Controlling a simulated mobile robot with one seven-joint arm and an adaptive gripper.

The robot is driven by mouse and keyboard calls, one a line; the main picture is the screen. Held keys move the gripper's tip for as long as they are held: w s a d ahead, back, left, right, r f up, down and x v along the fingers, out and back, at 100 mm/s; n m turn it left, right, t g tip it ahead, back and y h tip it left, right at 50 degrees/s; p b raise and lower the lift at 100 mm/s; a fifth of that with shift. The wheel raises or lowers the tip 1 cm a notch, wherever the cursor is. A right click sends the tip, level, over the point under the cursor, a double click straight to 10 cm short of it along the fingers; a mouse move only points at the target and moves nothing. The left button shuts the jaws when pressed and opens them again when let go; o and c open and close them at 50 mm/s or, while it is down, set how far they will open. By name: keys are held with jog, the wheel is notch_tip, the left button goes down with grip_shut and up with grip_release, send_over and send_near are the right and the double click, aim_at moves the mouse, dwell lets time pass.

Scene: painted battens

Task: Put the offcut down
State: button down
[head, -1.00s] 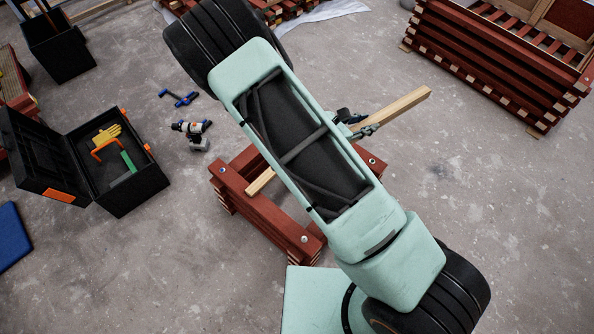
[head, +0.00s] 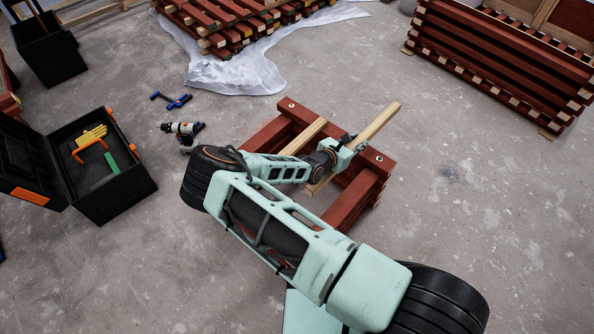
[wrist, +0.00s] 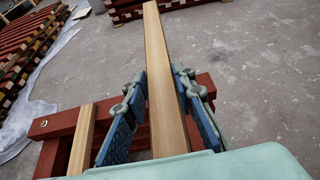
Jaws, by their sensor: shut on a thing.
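The offcut (head: 378,122) is a pale, bare wooden batten. My gripper (head: 347,146) is shut on it near the far beam of a red trestle (head: 350,204). In the wrist view the offcut (wrist: 157,60) runs lengthwise between the blue pads of my gripper (wrist: 160,105), its far end reaching out over the floor. A second pale batten (head: 305,137) lies across the trestle, to the left of the offcut, and shows in the wrist view (wrist: 80,135). I cannot tell whether the offcut touches the trestle. My arm hides the trestle's near side.
An open black toolbox (head: 124,198) stands at the left, with a drill (head: 183,130) and a blue clamp (head: 170,100) on the floor. Red battens (head: 225,35) are stacked on a white sheet (head: 240,76) behind. Another red stack (head: 480,60) is at the back right. The right floor is clear.

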aim_at(353, 145)
jog(key=shift+w+a+f+b, duration=0.1)
jog(key=shift+w+f+b, duration=0.15)
jog(key=shift+f, duration=0.35)
jog(key=shift+w+f+b, duration=0.15)
jog(key=shift+w+f, duration=0.05)
jog(key=shift+f, duration=0.4)
jog(key=shift+a+f, duration=0.2)
jog(key=shift+f, duration=0.05)
jog(key=s+a+f+b, duration=0.3)
jog(key=a+f+b, duration=0.4)
jog(key=a+f, duration=0.5)
jog(key=shift+s+a+f, duration=0.25)
jog(key=shift+a+f, duration=0.1)
jog(key=shift+a, duration=0.25)
jog(key=shift+f, duration=0.15)
jog(key=c, duration=1.6)
grip_release()
